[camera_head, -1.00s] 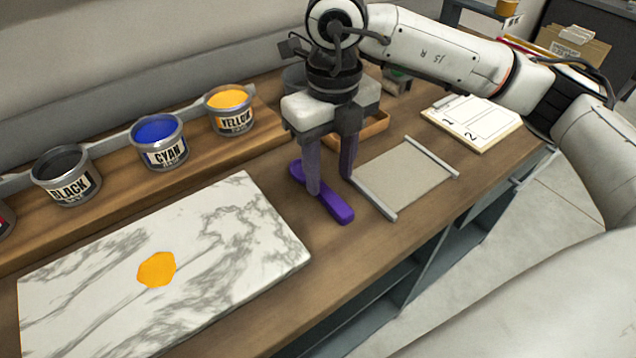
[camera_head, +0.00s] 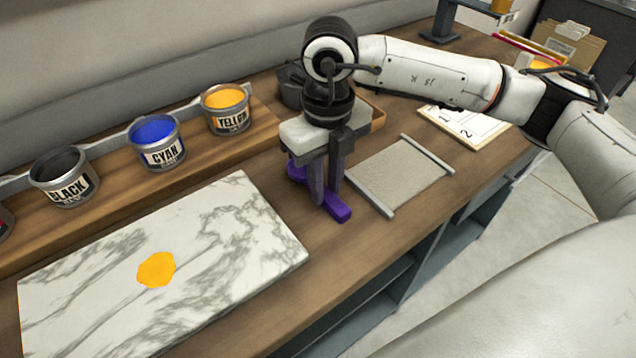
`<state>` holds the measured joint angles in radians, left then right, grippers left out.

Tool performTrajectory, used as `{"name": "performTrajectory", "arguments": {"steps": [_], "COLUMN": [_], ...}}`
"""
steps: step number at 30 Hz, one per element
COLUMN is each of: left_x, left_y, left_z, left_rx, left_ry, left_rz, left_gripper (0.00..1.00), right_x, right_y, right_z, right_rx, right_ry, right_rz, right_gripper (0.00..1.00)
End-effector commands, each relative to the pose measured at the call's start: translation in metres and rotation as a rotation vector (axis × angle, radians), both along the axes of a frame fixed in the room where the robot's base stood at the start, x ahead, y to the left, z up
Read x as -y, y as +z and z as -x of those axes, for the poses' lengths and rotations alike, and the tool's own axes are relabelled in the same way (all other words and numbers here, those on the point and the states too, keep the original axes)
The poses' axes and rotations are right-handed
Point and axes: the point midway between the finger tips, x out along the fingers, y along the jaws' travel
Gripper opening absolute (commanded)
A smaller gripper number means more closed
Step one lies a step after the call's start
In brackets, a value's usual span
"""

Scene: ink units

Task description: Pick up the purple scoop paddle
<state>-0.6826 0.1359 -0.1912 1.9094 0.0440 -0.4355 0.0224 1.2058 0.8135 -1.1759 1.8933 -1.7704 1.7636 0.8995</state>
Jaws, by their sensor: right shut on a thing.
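The purple scoop paddle (camera_head: 337,210) lies along the wooden bench between the marble slab and the grey mat. Its near end shows in front of my right gripper's fingers and its far end shows behind them. My right gripper (camera_head: 325,194) points down over the paddle's middle and is shut on it. The fingers hide the middle part of the paddle. I cannot tell whether the paddle is clear of the bench top. My left gripper is not in view.
A marble slab (camera_head: 220,222) with an orange blob (camera_head: 156,270) lies at left. Black (camera_head: 64,178), cyan (camera_head: 157,144) and yellow (camera_head: 227,110) tins stand on a wooden ledge. A grey mat with rails (camera_head: 402,176) lies just right. A numbered board (camera_head: 468,124) lies beyond.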

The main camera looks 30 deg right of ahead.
Motion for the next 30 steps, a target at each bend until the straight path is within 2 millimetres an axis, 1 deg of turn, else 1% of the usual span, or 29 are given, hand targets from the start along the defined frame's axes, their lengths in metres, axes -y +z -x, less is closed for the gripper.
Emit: {"name": "performTrajectory", "arguments": {"steps": [2, 5, 8, 12, 15, 18, 23, 30], "left_x": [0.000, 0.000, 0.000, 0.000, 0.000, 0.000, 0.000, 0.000], "left_y": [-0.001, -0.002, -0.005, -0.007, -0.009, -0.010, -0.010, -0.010], "left_z": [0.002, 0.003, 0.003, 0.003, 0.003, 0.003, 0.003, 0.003], "left_rx": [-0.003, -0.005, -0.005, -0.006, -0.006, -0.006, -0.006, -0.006], "left_ry": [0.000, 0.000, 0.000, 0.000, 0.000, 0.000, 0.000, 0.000], "left_rz": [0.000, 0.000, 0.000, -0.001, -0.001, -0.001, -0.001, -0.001], "left_gripper": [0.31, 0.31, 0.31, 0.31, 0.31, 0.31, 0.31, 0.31], "right_x": [0.000, -0.001, -0.001, -0.001, -0.001, -0.001, 0.000, 0.000], "right_y": [0.002, 0.010, 0.026, 0.056, 0.075, 0.089, 0.100, 0.101], "right_z": [0.000, -0.001, -0.001, -0.001, -0.001, -0.001, 0.000, 0.000], "right_rx": [0.001, 0.004, 0.006, 0.007, 0.005, 0.003, 0.001, 0.000], "right_ry": [0.000, 0.000, 0.001, 0.001, 0.001, 0.001, 0.000, 0.000], "right_rz": [0.000, -0.001, -0.002, -0.003, -0.001, -0.001, -0.001, 0.000], "right_gripper": [0.00, 0.00, 0.00, 0.00, 0.00, 0.00, 0.00, 0.00]}}
